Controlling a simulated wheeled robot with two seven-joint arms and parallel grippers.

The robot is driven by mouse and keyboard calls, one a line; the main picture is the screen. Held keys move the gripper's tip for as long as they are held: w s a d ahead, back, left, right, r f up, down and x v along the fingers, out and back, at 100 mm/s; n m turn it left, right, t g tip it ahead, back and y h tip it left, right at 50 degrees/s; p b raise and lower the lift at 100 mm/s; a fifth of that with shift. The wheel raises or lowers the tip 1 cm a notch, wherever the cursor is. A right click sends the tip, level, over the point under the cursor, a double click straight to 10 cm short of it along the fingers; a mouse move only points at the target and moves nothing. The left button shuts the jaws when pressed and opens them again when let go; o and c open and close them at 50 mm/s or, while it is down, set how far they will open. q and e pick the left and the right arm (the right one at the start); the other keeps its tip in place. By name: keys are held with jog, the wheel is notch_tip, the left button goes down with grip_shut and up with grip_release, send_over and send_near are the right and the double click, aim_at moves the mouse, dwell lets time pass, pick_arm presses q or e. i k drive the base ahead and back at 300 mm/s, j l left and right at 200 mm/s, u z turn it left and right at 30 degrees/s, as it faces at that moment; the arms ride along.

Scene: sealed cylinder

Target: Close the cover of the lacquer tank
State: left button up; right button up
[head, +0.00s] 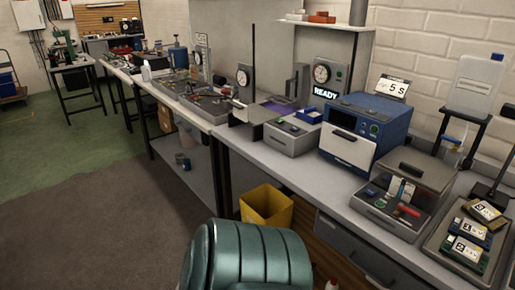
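No lacquer tank can be identified with certainty. A low grey unit (388,214) stands on the right part of the bench, with small coloured items on its front. A smoky, see-through cover (426,168) is at its back and seems to be raised or tilted. I cannot tell its exact angle, or whether this unit is the lacquer tank. Another low grey box (291,140) stands left of the blue oven-like device (352,132); its top looks flat. Neither of my grippers is in the head view.
A long grey bench (300,173) runs along the wall. A tray (470,255) with several labelled blocks lies at the far right. A yellow bin (267,207) stands below the bench. A teal ribbed rounded object (255,258) fills the bottom centre. The floor at left is clear.

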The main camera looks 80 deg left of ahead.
aim_at(255, 114)
jog(key=i+j, duration=0.4)
jog(key=u, duration=3)
